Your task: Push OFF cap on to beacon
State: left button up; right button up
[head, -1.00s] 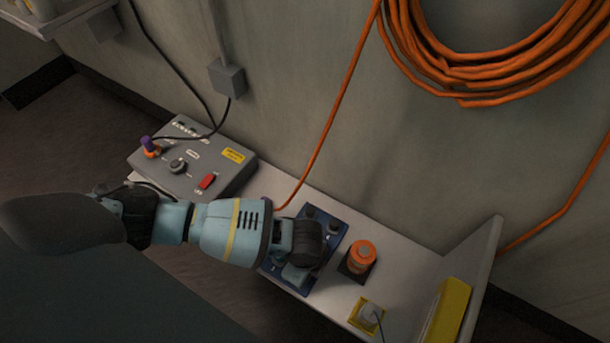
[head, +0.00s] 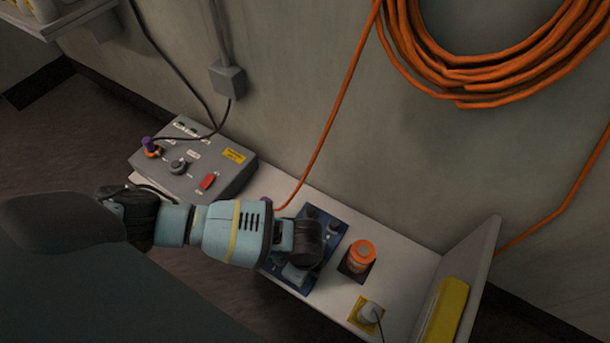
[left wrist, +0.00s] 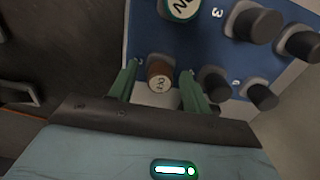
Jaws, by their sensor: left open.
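The beacon is an orange cylinder (head: 361,255) standing upright on a dark square base on the bench, to the right of a blue panel (head: 333,253). My left gripper (head: 297,272) is over the blue panel, left of the beacon. In the left wrist view its two green fingers (left wrist: 158,80) are open, one either side of a small brown cap (left wrist: 160,73) with a pale label. The label is too small to read surely, so I cannot tell if this is the OFF cap. Contact is unclear. A larger teal cap (left wrist: 179,6) is at the top edge.
Several dark knobs (left wrist: 257,24) crowd the blue panel right of my fingers. A grey control box (head: 190,165) stands at the bench's left. A yellow-plated socket (head: 368,311) with a cable is near the front. A grey end panel (head: 468,262) bounds the right.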

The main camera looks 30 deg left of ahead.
jog(key=shift+s+r, duration=0.1)
jog(key=shift+s, duration=0.05)
pick_arm(q)
jog(key=shift+p, duration=0.35)
pick_arm(e)
jog(key=shift+s+r, duration=0.2)
jog(key=shift+s, duration=0.1)
pick_arm(q)
grip_shut()
pick_arm(e)
jog(key=shift+w, duration=0.45)
pick_arm(q)
jog(key=shift+r, duration=0.25)
pick_arm(e)
jog(key=shift+r, duration=0.1)
